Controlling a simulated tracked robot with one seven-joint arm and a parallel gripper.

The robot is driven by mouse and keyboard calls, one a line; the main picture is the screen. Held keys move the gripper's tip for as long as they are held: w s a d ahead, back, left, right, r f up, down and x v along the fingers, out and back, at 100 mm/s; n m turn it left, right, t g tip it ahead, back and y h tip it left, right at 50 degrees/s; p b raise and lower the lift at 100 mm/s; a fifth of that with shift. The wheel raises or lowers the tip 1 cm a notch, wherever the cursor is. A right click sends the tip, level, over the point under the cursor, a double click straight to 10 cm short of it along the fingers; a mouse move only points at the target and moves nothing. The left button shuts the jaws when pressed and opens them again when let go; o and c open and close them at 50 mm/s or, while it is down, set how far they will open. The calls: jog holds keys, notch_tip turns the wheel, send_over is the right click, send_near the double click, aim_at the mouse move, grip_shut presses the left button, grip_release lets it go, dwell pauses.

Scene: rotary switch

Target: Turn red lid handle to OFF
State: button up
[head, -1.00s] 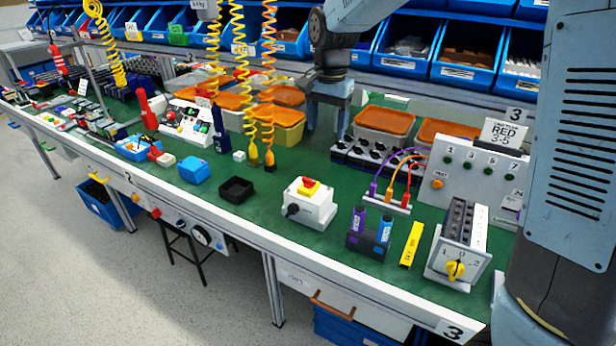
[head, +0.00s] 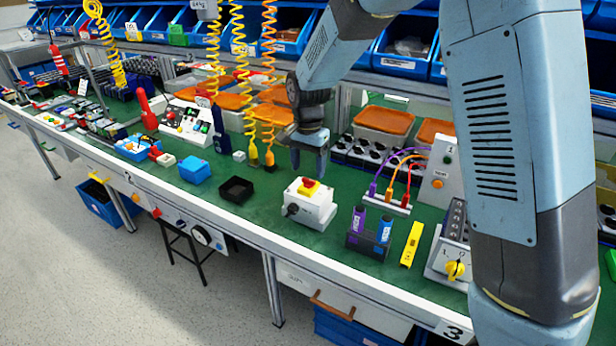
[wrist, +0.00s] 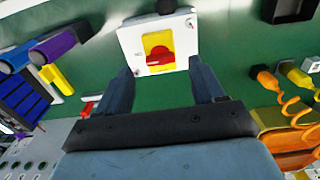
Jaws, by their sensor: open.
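The red lid handle (head: 309,184) sits on a yellow plate on top of a white switch box (head: 318,211) on the green bench. In the wrist view the red handle (wrist: 160,59) lies across the yellow plate (wrist: 157,40), on the white box face (wrist: 126,38). A label beside the plate is too small to read surely. My gripper (head: 309,172) is open and points down just behind the box in the head view. In the wrist view its two fingers (wrist: 160,82) are spread, with the box beyond and between their tips. They appear apart from the handle.
A black tray (head: 236,190) is left of the box. A holder with purple and blue cylinders (head: 370,234), a yellow bar (head: 412,244) and a yellow-knob switch (head: 455,269) stand right. Coiled orange cables (head: 268,120) hang behind left. Green bench lies clear before the tray.

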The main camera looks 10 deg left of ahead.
aim_at(308, 180)
jog(key=shift+f, duration=2)
jog(key=c, duration=1.1)
